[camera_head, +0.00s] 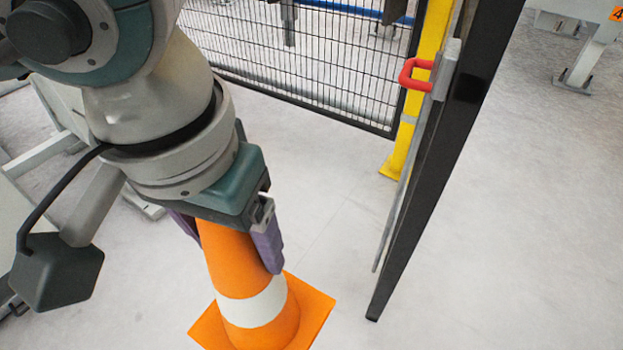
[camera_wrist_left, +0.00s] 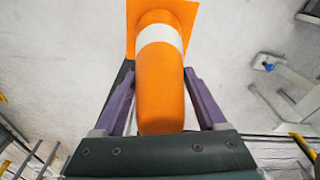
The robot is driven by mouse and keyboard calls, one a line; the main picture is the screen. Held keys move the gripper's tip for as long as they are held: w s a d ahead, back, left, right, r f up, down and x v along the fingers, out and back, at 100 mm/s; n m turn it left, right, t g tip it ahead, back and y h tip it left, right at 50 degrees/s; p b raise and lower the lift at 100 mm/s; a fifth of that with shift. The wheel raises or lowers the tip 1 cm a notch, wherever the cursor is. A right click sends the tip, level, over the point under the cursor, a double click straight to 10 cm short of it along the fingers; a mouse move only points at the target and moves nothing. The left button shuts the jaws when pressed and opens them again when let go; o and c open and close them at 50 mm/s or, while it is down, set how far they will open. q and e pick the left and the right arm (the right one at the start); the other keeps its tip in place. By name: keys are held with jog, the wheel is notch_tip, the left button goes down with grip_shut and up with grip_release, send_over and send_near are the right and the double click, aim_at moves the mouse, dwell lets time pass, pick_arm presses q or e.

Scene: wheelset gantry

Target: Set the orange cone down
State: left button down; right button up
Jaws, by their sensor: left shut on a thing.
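The orange cone (camera_head: 235,262) has a white band and a square orange base. In the head view it hangs or stands below my left gripper (camera_head: 228,248), tilted a little in the picture. The left gripper's purple fingers are shut on the cone's upper part, one on each side. The left wrist view shows the cone (camera_wrist_left: 160,85) between the two fingers of the left gripper (camera_wrist_left: 162,92), its base at the far end. I cannot tell whether the base touches the floor. The cone's tip is hidden by the gripper. My right gripper is not in view.
A black door edge (camera_head: 440,170) with a red handle (camera_head: 416,74) stands right of the cone. A yellow post (camera_head: 425,60) and black mesh fence (camera_head: 310,60) are behind. Grey frames (camera_head: 50,155) lie at the left. Pale floor (camera_head: 500,250) is clear at the right.

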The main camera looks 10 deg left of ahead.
pick_arm(q)
notch_tip(320, 180, down, 52)
jog(key=w+d+b, duration=0.2)
jog(key=b, duration=3.9)
jog(key=shift+d+r, duration=0.25)
jog(key=shift+d, duration=0.05)
grip_release()
jog(key=shift+s, duration=0.1)
jog(key=shift+r, duration=0.1)
notch_tip(320, 180, up, 12)
jog(key=s+p, duration=0.1)
jog(key=p, duration=0.7)
jog(key=shift+s+a+p, duration=0.15)
jog(key=shift+s+p, duration=0.05)
jog(key=shift+p, duration=0.15)
